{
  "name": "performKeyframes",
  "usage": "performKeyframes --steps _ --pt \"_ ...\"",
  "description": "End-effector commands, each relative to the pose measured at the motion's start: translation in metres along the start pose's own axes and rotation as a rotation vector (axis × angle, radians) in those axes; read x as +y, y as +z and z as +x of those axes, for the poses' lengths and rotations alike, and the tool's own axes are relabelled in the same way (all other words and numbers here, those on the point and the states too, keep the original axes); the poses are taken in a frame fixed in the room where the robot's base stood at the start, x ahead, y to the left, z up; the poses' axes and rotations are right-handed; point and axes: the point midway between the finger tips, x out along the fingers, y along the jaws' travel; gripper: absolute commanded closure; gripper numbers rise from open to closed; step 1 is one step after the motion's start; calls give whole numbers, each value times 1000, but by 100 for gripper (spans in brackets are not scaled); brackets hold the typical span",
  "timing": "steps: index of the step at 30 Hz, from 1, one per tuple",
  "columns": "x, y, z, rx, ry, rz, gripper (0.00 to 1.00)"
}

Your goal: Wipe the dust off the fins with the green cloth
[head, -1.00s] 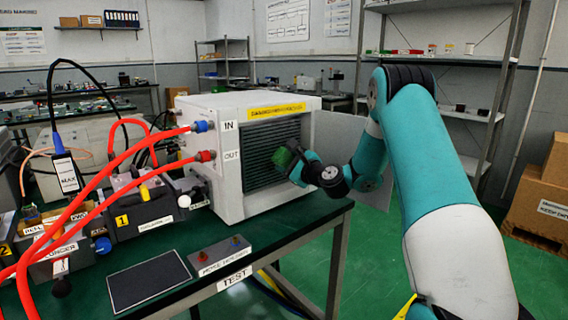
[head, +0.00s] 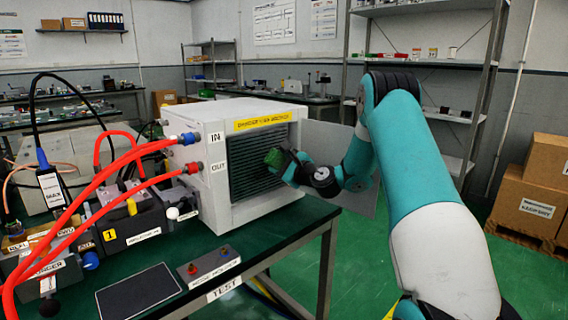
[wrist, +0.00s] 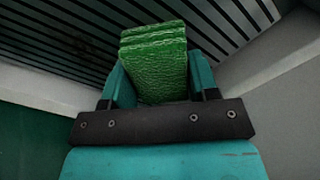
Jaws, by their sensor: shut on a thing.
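The green cloth (wrist: 160,60) is folded into a thick pad and sits between the two fingers of my gripper (wrist: 160,85), which is shut on it. In the head view the cloth (head: 274,157) is at the front of the dark fins (head: 250,178) of the white unit. I cannot tell whether it touches them. In the wrist view the fins (wrist: 60,45) run behind the cloth, with a dark smudgy patch (wrist: 85,45) of what looks like dust to its left. My gripper and cloth hide part of the fins.
An open door panel (head: 325,140) stands to the right of the fins, close to my wrist. Red hoses (head: 110,175) run into the unit's left side.

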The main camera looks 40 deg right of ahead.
Motion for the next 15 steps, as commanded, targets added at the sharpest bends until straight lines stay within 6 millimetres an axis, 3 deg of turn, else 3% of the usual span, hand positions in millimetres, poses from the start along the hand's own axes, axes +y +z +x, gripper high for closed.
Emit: performKeyframes --steps 6,15 --pt "16 17 0 -6 5 1 65" --pt "22 22 -1 -4 4 1 65"
